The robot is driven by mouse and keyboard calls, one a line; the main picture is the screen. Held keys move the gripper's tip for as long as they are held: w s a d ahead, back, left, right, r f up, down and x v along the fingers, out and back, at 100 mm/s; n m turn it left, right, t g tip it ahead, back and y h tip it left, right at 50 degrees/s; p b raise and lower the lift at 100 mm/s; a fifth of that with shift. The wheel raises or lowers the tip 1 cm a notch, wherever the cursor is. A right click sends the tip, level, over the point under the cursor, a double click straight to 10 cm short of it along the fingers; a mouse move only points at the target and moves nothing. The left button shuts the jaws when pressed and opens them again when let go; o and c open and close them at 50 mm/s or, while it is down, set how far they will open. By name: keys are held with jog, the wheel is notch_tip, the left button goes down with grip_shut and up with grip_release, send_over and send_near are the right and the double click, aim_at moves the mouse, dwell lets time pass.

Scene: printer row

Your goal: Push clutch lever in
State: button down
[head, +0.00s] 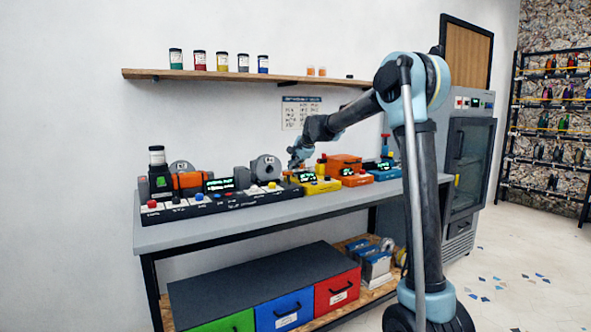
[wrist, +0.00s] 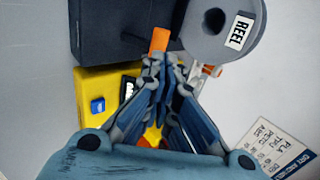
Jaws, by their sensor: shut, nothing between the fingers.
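My gripper (head: 297,160) is over the back of the bench, at the yellow machine (head: 320,187). The wrist view shows its fingers (wrist: 165,70) shut with nothing held, pointing at an orange bar (wrist: 159,39). This bar looks like the clutch lever; no label on it is readable. The fingertips are very close to the bar's near end; I cannot tell whether they touch it. The yellow machine (wrist: 88,90) lies left of the fingers, with a blue button (wrist: 97,105). The lever is too small to make out in the head view.
A grey spool marked REEL (wrist: 222,22) is close to the right of the fingers. A dark box (wrist: 110,30) is to the left. Other machines, including an orange one (head: 343,161), stand along the bench (head: 180,233). A shelf (head: 220,75) runs above.

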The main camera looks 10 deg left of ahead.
jog(key=shift+r, duration=0.1)
jog(key=w+r+v, duration=0.1)
jog(key=v, duration=1.2)
jog(key=shift+a+r, duration=0.25)
jog(key=shift+r, duration=0.15)
